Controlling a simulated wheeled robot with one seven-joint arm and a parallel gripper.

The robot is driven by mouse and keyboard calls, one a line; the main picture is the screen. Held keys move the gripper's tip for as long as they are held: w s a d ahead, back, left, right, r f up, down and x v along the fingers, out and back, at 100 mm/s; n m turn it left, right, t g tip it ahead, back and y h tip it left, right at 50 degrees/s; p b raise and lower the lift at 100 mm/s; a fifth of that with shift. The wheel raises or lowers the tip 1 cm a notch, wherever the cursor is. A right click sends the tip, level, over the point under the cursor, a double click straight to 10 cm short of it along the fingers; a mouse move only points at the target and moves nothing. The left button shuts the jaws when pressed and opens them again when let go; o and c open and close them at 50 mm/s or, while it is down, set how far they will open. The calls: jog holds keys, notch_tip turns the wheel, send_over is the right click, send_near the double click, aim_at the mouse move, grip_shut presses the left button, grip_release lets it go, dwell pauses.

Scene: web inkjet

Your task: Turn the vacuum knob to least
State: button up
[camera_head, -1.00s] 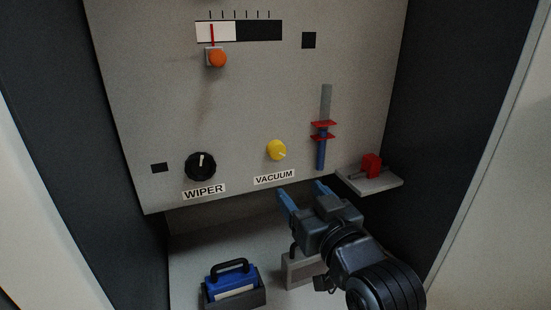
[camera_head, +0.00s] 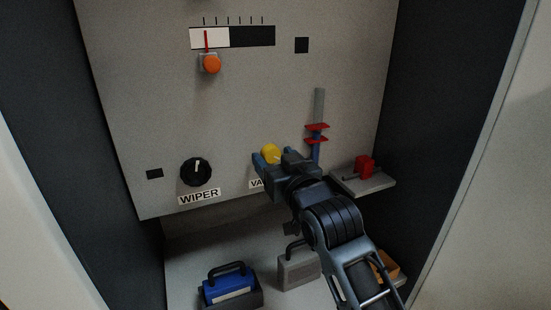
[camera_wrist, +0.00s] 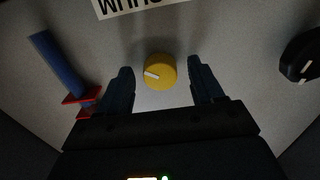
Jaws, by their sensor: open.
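The yellow vacuum knob (camera_head: 270,152) is on the grey panel, partly hidden behind my gripper in the head view. In the wrist view the knob (camera_wrist: 160,71) shows whole, with a white pointer line toward the left of the picture. My gripper (camera_head: 265,159) is open, with its blue fingers at the panel around the knob. In the wrist view one finger of my gripper (camera_wrist: 160,84) is on each side of the knob, with gaps showing on both sides. The VACUUM label (camera_head: 257,184) is mostly covered by my gripper; part of it shows in the wrist view (camera_wrist: 128,6).
The black wiper knob (camera_head: 196,172) is left of my gripper. A blue rod with red collars (camera_head: 317,133) stands close on the right, above a small shelf (camera_head: 372,184) with a red part. A blue handled block (camera_head: 228,286) and a grey one (camera_head: 298,270) lie below.

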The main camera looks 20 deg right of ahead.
jog(key=c, duration=1)
jog(key=shift+c, duration=0.2)
